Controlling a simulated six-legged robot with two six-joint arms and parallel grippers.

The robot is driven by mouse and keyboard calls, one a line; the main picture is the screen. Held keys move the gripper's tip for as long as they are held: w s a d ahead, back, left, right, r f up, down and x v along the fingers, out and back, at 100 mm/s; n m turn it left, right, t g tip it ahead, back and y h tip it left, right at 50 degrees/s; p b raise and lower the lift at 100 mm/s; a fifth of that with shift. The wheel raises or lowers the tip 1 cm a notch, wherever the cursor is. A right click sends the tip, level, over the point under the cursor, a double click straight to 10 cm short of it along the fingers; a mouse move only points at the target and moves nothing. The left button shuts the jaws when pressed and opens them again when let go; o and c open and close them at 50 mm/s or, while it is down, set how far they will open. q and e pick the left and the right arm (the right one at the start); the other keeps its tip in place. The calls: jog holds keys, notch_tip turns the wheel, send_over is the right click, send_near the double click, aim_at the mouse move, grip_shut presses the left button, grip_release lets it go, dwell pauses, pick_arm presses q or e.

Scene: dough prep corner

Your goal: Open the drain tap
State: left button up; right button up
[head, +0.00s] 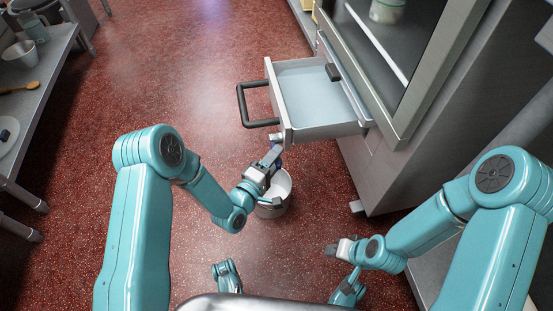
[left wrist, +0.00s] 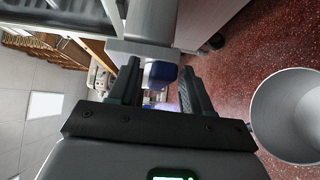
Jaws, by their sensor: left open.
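In the left wrist view the blue handle of the drain tap (left wrist: 161,72) sits between the two fingers of my left gripper (left wrist: 160,95). The fingers are open, with a gap visible on the right of the handle; contact on the left is unclear. In the head view the tap (head: 277,142) hangs under the front of the pulled-out drawer, with my left gripper (head: 274,160) just below it, hiding part of it. My right gripper (head: 345,249) is low at the right, away from the tap; its jaws are too small to judge.
The drawer (head: 285,108) stands out of the cabinet, holding pale liquid, with a black handle (head: 243,105) in front. A metal bucket (head: 273,211) stands on the floor below the tap; it also shows in the left wrist view (left wrist: 290,115). Open red floor lies to the left.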

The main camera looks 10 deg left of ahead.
pick_arm(q)
jog(key=shift+w+d, duration=0.2)
jog(key=shift+w, duration=0.25)
pick_arm(e)
jog(key=shift+w+f, duration=0.1)
pick_arm(q)
grip_shut()
jog(key=shift+r+p, duration=0.35)
jog(key=shift+p, duration=0.25)
jog(key=r+n+g+p, duration=0.1)
jog(key=p, duration=0.1)
jog(key=r+n+g+y+p, duration=0.1)
jog(key=p, duration=0.2)
jog(key=shift+w+a+r+n+g+p, duration=0.1)
jog(key=shift+w+r+n+g+p, duration=0.15)
jog(key=shift+n+g+p, duration=0.15)
jog(key=shift+r+g+p, duration=0.15)
jog(key=shift+g+p, duration=0.15)
jog(key=shift+g, duration=0.1)
jog(key=shift+w+a+r+n+g+p, duration=0.1)
jog(key=shift+w+r+n+g+p, duration=0.2)
jog(key=shift+n+g+p, duration=0.4)
pick_arm(e)
jog(key=s+a+r+g, duration=0.1)
jog(key=s+r+g, duration=0.1)
jog(key=s+r, duration=0.3)
jog(key=shift+s+a+r+y, duration=0.2)
jog(key=shift+r+y, duration=0.1)
jog(key=shift+r, duration=1.65)
